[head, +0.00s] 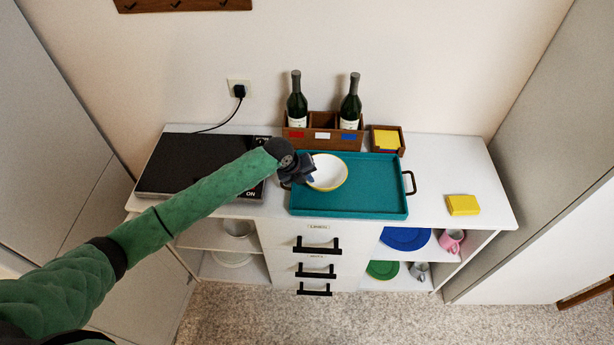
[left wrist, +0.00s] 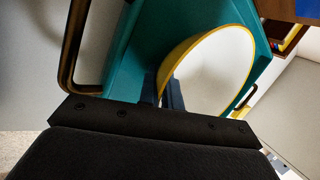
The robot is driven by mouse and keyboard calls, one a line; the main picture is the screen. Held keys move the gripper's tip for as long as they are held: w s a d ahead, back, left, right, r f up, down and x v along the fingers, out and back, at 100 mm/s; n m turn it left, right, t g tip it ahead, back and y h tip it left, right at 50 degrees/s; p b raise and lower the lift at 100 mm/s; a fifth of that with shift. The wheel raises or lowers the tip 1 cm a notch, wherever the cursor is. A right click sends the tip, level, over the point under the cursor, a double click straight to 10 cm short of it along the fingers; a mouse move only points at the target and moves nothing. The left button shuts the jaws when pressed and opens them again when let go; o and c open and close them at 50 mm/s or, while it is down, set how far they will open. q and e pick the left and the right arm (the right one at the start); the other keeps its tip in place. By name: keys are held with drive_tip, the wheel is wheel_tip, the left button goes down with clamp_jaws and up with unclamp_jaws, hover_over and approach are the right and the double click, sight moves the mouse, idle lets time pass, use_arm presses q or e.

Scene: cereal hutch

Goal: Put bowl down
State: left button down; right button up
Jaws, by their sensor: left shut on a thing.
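A white bowl with a yellow rim (head: 329,172) is over the left part of the teal tray (head: 380,207) on the hutch top. My left gripper (head: 306,175) is shut on the left side of the bowl's rim. In the left wrist view the bowl (left wrist: 215,70) looks tilted, with the teal tray (left wrist: 135,60) behind it. I cannot tell whether the bowl's base touches the tray. My right gripper is not in view.
Two bottles stand in a wooden crate (head: 322,143) behind the tray. A small wooden box (head: 387,141) with yellow contents sits beside it. A black hotplate (head: 190,164) lies at left, under my left arm. A yellow block (head: 462,205) lies at right, with bare surface around it.

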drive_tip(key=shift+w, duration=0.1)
use_arm(q)
drive_tip(key=c, duration=2)
unclamp_jaws()
drive_tip(key=o, duration=0.4)
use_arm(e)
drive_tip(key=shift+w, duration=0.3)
